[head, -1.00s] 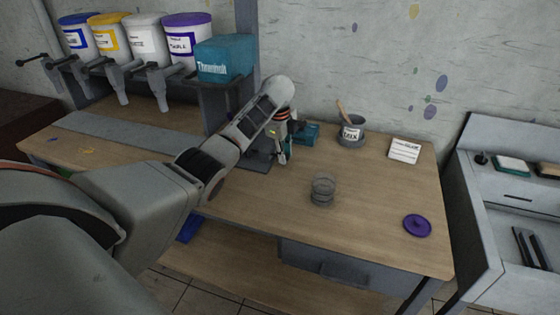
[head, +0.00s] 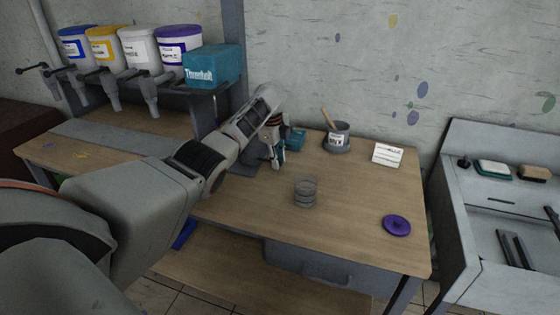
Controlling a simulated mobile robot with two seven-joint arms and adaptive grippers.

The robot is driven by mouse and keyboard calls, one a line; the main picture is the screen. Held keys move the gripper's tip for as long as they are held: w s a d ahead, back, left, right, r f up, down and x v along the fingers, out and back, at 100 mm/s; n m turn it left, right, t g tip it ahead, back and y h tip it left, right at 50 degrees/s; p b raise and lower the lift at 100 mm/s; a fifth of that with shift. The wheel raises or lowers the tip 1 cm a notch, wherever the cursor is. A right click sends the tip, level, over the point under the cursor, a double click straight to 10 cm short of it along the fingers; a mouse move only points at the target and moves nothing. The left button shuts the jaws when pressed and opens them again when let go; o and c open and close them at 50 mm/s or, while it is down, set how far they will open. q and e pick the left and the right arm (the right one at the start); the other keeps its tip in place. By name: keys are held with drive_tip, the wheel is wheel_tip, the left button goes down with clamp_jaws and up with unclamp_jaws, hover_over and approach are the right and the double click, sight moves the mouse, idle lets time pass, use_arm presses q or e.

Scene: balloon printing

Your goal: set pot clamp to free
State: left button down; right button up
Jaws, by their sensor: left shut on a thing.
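My left arm reaches in from the left across the workbench (head: 220,215). My left gripper (head: 277,158) is near the bench's back edge, fingers pointing down. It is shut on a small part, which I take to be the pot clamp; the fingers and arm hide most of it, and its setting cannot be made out. A labelled grey pot (head: 338,139) with a wooden stick in it stands to the right of the gripper, apart from it. My right gripper is not in view.
A clear ringed cup (head: 306,191) and a purple lid (head: 397,225) are on the bench. A teal box (head: 296,140) and white card (head: 387,154) are at the back. Paint tubs, including a purple-lidded one (head: 178,46), stand upper left. A grey sink (head: 480,235) is right.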

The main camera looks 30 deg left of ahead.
use_arm(q)
drive_tip(key=shift+w+d, duration=0.1)
drive_tip(key=shift+d, duration=0.1)
drive_tip(key=c, duration=1.8)
unclamp_jaws()
drive_tip(key=shift+d, duration=0.1)
drive_tip(key=r, duration=0.4)
drive_tip(key=s+r, duration=0.1)
drive_tip(key=r, duration=0.3)
drive_tip(key=s+r, duration=0.1)
drive_tip(key=r, duration=0.2)
drive_tip(key=shift+s+r, duration=0.2)
drive_tip(key=shift+r, duration=0.2)
